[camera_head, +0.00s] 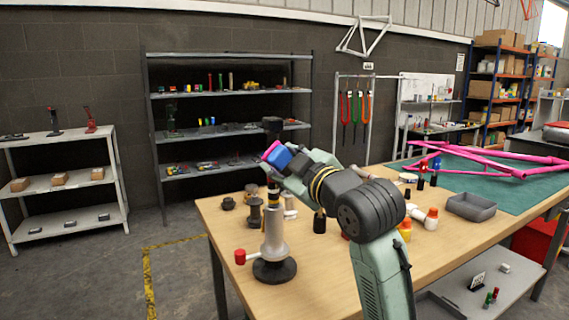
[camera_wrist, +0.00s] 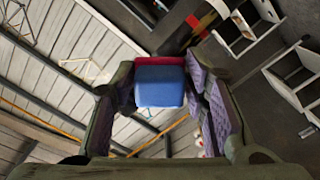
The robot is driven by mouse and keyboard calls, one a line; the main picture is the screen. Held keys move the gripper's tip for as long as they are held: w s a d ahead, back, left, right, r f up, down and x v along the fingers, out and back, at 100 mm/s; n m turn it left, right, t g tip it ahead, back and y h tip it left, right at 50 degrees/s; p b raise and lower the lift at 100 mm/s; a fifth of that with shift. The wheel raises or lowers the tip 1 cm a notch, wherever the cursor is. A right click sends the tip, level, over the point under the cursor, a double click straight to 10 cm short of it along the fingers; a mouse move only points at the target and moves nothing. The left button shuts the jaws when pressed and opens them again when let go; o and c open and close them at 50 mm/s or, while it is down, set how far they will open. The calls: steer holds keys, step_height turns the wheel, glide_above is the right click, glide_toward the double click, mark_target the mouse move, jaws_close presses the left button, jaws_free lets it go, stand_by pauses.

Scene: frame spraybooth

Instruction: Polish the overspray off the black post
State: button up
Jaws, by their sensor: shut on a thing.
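The black post stands upright in a grey clamp stand (camera_head: 274,236) with a round black base and a red-ended handle. The post's dark top (camera_head: 272,125) shows above my gripper; its middle is partly hidden. My gripper (camera_head: 284,163) is shut on a blue block with a pink face (camera_head: 278,158). In the wrist view, the blue block (camera_wrist: 160,86) sits between both fingers, its pink layer on the far side. In the head view, the pink face is close to the post; I cannot tell whether they touch. Overspray cannot be made out clearly.
A pink bicycle frame (camera_head: 500,160) lies on a green mat. Shelves (camera_head: 230,130) stand behind. Floor left of the bench is clear.

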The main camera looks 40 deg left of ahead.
steer(key=shift+d, duration=0.1)
steer(key=shift+v, duration=2.95)
steer(key=v, duration=0.3)
steer(key=shift+w, duration=0.1)
steer(key=x, duration=0.7)
steer(key=shift+f, duration=0.25)
steer(key=shift+x, duration=1)
steer(key=shift+f, duration=0.1)
